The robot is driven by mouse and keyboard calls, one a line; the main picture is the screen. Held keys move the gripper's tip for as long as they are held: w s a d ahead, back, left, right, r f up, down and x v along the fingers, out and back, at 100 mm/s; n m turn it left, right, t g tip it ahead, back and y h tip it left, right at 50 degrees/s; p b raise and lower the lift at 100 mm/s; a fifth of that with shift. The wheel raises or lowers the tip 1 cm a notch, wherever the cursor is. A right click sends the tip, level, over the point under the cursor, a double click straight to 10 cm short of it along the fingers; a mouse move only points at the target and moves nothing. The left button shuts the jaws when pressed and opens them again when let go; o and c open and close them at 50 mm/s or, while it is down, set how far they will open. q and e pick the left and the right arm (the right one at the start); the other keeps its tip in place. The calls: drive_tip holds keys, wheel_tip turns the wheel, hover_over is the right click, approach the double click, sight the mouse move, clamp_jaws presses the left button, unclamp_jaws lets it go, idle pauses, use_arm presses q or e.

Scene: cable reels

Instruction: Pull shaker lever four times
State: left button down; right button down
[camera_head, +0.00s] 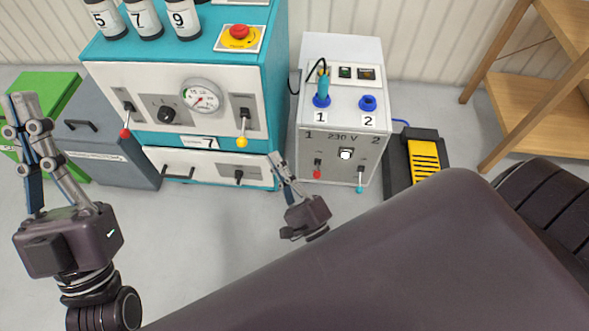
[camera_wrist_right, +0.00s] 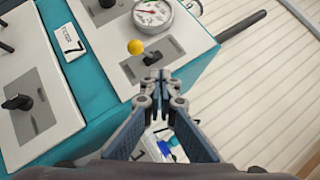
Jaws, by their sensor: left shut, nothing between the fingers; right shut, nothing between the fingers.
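The teal machine (camera_head: 270,75) has two levers on its white front: a red-knobbed lever (camera_head: 125,132) on the left and a yellow-knobbed lever (camera_head: 242,142) on the right. Both knobs hang low. I cannot tell which is the shaker lever. My right gripper (camera_head: 277,160) is shut and empty, just right of and below the yellow knob. In the right wrist view the yellow knob (camera_wrist_right: 135,47) is up and left of the shut fingertips (camera_wrist_right: 157,76), apparently apart from them. My left gripper (camera_head: 20,102) is shut and empty, raised at the far left.
Numbered bottles (camera_head: 144,17) and a red stop button (camera_head: 239,32) are on top of the machine. A white 230 V box (camera_head: 343,60) with small switches stands to the right, beside a yellow-and-black pedal (camera_head: 425,157). Grey (camera_head: 110,135) and green bins stand left. My dark arm covers the lower right.

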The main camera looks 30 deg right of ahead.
use_arm(q)
drive_tip(key=shift+w+a+f, duration=0.1)
drive_tip(key=shift+w+f, duration=0.2)
drive_tip(key=shift+w, duration=0.05)
use_arm(e)
drive_tip(key=v, duration=0.6)
drive_tip(key=shift+f, duration=0.25)
drive_tip(key=shift+w, duration=0.1)
